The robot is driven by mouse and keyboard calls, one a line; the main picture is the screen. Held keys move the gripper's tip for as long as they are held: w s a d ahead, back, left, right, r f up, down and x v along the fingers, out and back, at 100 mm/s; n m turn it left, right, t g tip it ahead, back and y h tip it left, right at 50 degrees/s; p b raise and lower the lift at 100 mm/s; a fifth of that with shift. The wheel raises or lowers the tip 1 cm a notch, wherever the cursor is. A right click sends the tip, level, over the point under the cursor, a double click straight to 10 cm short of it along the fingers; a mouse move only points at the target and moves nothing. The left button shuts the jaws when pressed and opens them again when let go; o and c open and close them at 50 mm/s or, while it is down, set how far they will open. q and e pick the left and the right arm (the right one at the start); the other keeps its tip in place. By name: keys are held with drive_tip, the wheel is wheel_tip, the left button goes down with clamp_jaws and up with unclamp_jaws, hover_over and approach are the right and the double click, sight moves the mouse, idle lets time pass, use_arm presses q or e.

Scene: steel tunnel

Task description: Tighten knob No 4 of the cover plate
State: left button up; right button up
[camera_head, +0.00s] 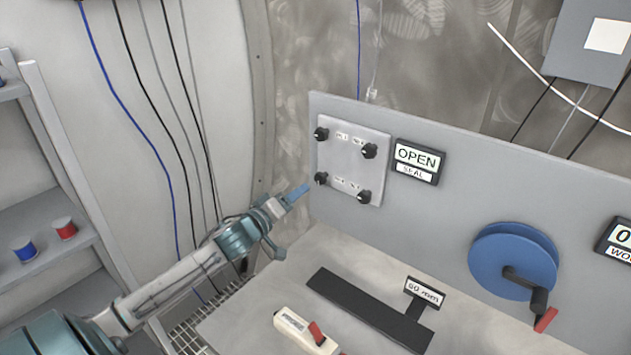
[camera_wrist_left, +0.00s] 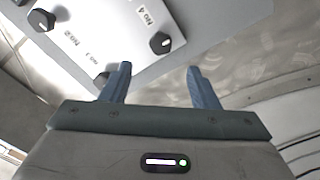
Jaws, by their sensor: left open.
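The cover plate (camera_head: 342,160) is a pale square plate on an upright grey panel, with a black knob near each corner. Knob No 4 appears to be the lower-left one (camera_head: 321,178); in the left wrist view the knob beside the "No 4" label (camera_wrist_left: 160,43) shows a white mark. My left gripper (camera_head: 303,189) has blue fingers and sits just left of this knob, apart from it. In the left wrist view the fingers (camera_wrist_left: 160,70) are open with nothing between them, the knob beyond the gap. Part of another knob (camera_wrist_left: 102,78) is behind the left finger.
An "OPEN SEAL" sign (camera_head: 417,162) is right of the plate. A blue wheel with a crank (camera_head: 512,262) is further right. On the bench lie a white device with a red part (camera_head: 300,330) and a black strip (camera_head: 370,308). A shelf with spools (camera_head: 50,240) is at left.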

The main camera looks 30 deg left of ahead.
sight(319, 180)
use_arm(q)
drive_tip(key=w, duration=0.7)
drive_tip(key=shift+w+d+f, duration=0.1)
drive_tip(key=shift+w+d, duration=0.2)
drive_tip(key=shift+w, duration=0.65)
drive_tip(key=shift+d, duration=0.1)
drive_tip(key=c, duration=1)
use_arm(e)
drive_tip(key=w, duration=0.3)
drive_tip(key=shift+w+a+r, duration=0.1)
drive_tip(key=shift+a, duration=0.05)
